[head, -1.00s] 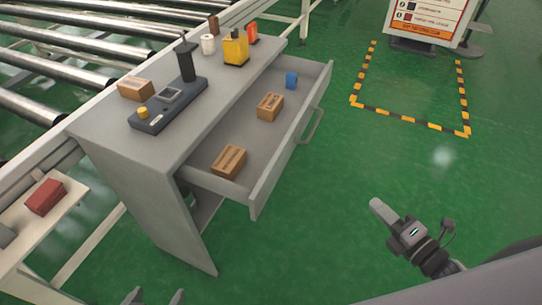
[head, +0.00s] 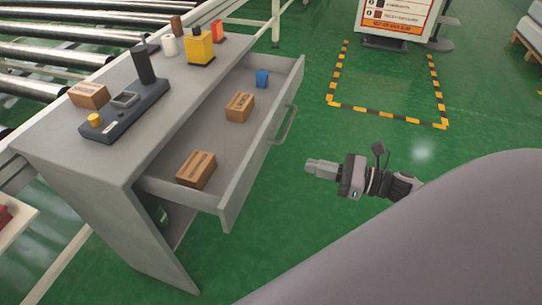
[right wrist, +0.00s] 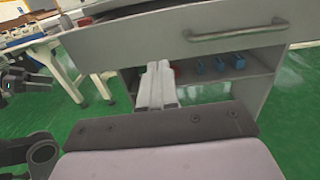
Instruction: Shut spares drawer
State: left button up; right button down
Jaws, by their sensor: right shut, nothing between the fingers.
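The grey drawer (head: 256,164) stands pulled out from the grey bench (head: 70,140), with two brown cartons (head: 196,169) and a small blue item (head: 262,78) inside. Its bar handle (head: 284,125) is on the front panel. My right gripper (head: 310,167) is shut and empty, apart from the drawer, to the right of the handle, pointing left at the front panel. In the right wrist view its closed fingers (right wrist: 157,82) show below the drawer front (right wrist: 130,44), with the handle (right wrist: 236,33) up and right. Dark parts at that view's left edge may be my left arm; its jaws are unclear.
On the bench top stand a dark device (head: 125,110), a carton (head: 88,95), a yellow item (head: 200,47) and a white roll (head: 169,44). A roller conveyor (head: 60,50) runs behind. Green floor is clear right of the drawer. Blue items (right wrist: 220,66) sit on a lower shelf.

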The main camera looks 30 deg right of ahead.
aim_at(260, 154)
jog(key=x, duration=1.1)
jog(key=shift+d, duration=0.1)
pick_arm(q)
jog(key=shift+r, duration=0.2)
